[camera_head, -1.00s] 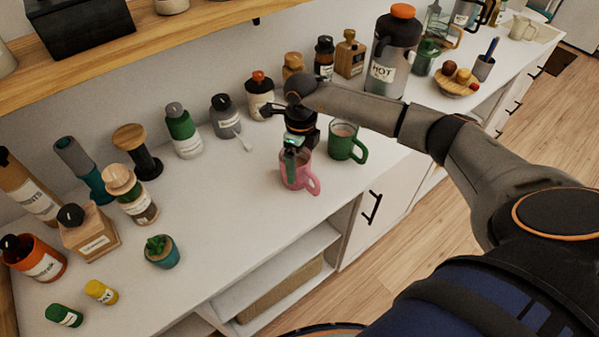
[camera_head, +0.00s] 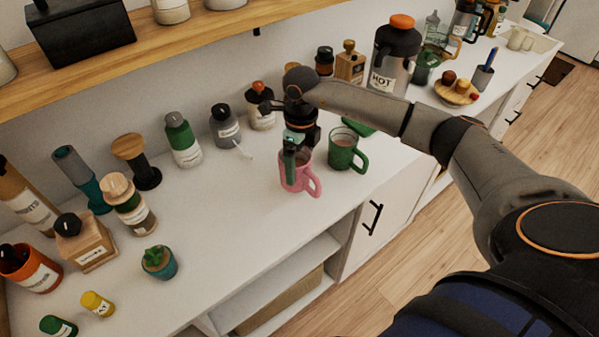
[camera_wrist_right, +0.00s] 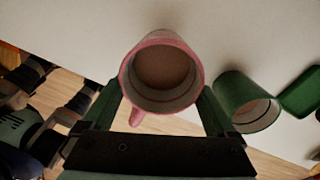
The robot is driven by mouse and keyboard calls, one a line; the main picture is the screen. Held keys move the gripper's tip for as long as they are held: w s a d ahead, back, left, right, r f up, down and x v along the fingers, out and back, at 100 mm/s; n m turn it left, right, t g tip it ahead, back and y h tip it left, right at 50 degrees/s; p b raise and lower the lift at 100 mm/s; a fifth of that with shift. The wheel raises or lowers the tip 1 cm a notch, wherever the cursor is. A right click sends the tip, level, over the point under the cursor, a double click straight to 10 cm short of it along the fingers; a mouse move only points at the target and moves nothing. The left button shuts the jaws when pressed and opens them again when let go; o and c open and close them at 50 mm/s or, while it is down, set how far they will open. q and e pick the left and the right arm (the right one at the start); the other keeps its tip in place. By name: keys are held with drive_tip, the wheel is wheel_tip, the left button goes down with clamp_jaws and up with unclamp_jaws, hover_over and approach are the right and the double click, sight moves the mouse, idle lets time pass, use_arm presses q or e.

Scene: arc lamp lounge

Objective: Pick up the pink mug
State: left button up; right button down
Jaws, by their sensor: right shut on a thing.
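The pink mug (camera_head: 297,178) is upright at the counter's front part, its handle toward the front right. My right gripper (camera_head: 297,152) points down from above and is shut on it. In the right wrist view the pink mug (camera_wrist_right: 162,76) sits between the two green fingers (camera_wrist_right: 160,112), its brown inside facing the camera. It appears slightly above the counter; its underside is hidden. My left gripper is not in view.
A green mug (camera_head: 346,152) stands close to the right of the pink mug, with a green item (camera_head: 357,125) behind it. Bottles (camera_head: 183,140) line the wall. A small potted plant (camera_head: 159,262) stands at left. The white counter (camera_head: 225,215) between is clear.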

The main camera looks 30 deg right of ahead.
sight(313, 177)
drive_tip(key=s+r, duration=0.2)
drive_tip(key=r, duration=0.1)
drive_tip(key=s+r, duration=0.3)
drive_tip(key=shift+s+a+r+b, duration=0.1)
drive_tip(key=shift+s+b, duration=0.25)
drive_tip(key=s+r+b, duration=0.1)
drive_tip(key=s+r, duration=0.3)
drive_tip(key=s, duration=0.4)
drive_tip(key=w+a+n+p, duration=0.1)
drive_tip(key=a+n, duration=0.4)
drive_tip(key=n, duration=1)
drive_tip(key=w+a+n, duration=0.2)
drive_tip(key=a+n, duration=0.2)
drive_tip(key=n, duration=1.1)
drive_tip(key=shift+a+f+n+h+p, duration=0.3)
drive_tip(key=shift+a+f+h+p, duration=0.05)
drive_tip(key=shift+a+h, duration=0.05)
drive_tip(key=shift+a, duration=0.1)
